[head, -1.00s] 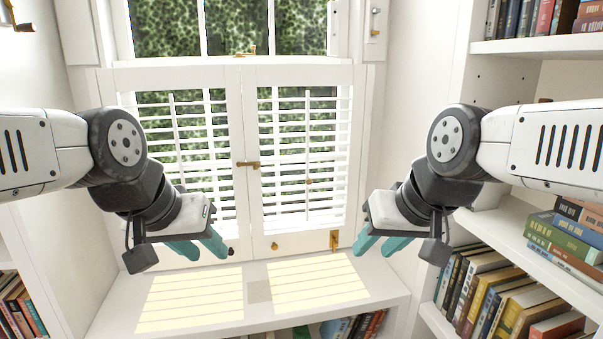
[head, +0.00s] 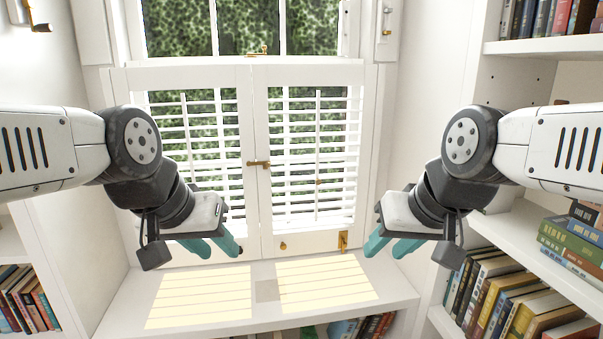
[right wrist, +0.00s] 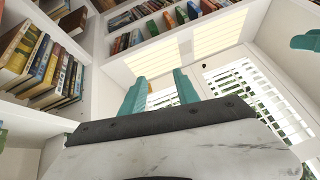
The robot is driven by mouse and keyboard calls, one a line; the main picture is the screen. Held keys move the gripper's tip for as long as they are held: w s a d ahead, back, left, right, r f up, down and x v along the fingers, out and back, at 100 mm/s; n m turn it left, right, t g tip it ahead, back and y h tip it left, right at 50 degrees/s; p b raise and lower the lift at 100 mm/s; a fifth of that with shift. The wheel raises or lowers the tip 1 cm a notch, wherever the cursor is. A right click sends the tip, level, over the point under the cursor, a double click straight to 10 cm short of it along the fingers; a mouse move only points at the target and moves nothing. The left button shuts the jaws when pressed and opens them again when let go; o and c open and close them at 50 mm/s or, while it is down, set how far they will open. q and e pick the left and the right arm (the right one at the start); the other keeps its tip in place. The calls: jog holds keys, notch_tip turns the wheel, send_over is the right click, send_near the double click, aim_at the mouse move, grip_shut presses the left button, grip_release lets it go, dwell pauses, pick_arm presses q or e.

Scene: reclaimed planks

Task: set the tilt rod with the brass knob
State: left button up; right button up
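The tilt rod with the brass knob (head: 318,182) is the thin upright white rod (head: 318,130) on the right shutter panel; its small knob sits partway down. The left panel has another upright rod (head: 186,130), with no brass knob visible on it. My left gripper (head: 222,252) is open and empty in front of the lower left panel. My right gripper (head: 384,252) is open and empty, right of and below the knob, clear of the shutters. In the right wrist view its teal fingers (right wrist: 160,88) are apart with nothing between them.
A brass latch (head: 258,163) joins the panels in the middle. A brass fitting (head: 343,241) and small knob (head: 283,246) are on the right panel's bottom rail. The sill (head: 267,291) below is clear, with sunlit patches. Bookshelves (head: 520,232) stand at right and lower left.

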jog(key=shift+o, duration=0.6)
jog(key=w+a+t, duration=0.3)
jog(key=w+t, duration=0.2)
jog(key=w, duration=2.3)
jog(key=w+a+f+n+t+y, duration=0.1)
jog(key=w+a+f+t, duration=0.2)
jog(key=w, duration=0.8)
jog(key=w+a+f+n+t+y, duration=0.1)
jog(key=w+a+f+t, duration=0.2)
jog(key=w+a+f, duration=0.4)
jog(key=shift+d+f+x, duration=0.45)
jog(key=shift+d+x, duration=0.05)
jog(key=shift+x, duration=2.25)
